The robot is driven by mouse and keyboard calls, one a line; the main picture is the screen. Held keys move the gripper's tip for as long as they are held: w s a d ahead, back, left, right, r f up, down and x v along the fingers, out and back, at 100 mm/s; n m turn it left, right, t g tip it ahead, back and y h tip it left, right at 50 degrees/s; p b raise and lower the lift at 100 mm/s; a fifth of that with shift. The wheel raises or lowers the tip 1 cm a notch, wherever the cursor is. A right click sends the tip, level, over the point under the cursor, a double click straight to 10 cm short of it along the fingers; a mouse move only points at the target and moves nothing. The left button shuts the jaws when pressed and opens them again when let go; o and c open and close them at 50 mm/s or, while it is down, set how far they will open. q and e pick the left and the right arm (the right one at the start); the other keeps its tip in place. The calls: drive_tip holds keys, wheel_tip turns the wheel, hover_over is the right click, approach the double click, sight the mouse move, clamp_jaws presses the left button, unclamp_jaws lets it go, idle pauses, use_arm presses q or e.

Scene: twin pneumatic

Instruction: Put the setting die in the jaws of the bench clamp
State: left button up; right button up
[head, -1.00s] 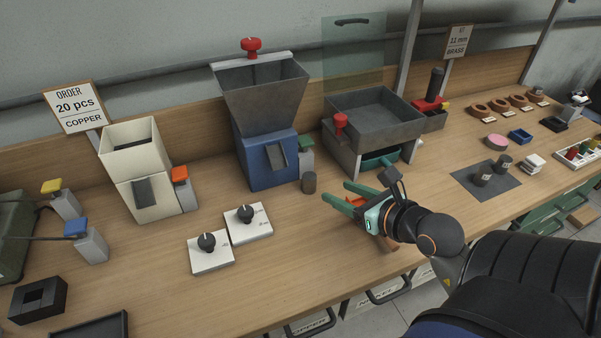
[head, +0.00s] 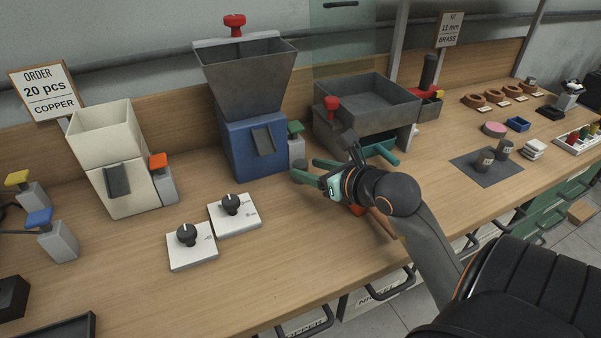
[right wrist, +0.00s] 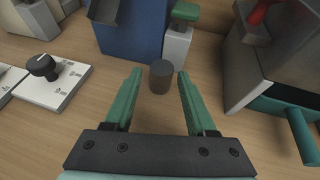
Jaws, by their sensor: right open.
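A short dark grey cylinder, which may be the setting die (right wrist: 161,77), stands upright on the bench in front of the blue hopper unit. In the right wrist view it is between and just ahead of the green fingertips of my right gripper (right wrist: 160,84), with gaps on both sides. My right gripper (head: 313,169) is open and empty; in the head view it partly hides the cylinder. Two similar labelled cylinders (head: 485,160) stand on a dark mat at the right. I cannot clearly identify the bench clamp; an orange part (head: 357,210) is mostly hidden behind my right gripper.
The blue hopper unit (head: 253,140) and a green-topped grey post (right wrist: 177,45) stand behind the cylinder. A grey tray on a stand (head: 365,105) is to its right. Two white knob boxes (head: 234,214) lie left. The bench front is mostly clear.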

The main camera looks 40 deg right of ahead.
sight(302, 165)
drive_tip(key=x, duration=0.4)
drive_tip(key=shift+w+d, duration=0.1)
drive_tip(key=shift+w, duration=0.05)
clamp_jaws()
idle(0.5)
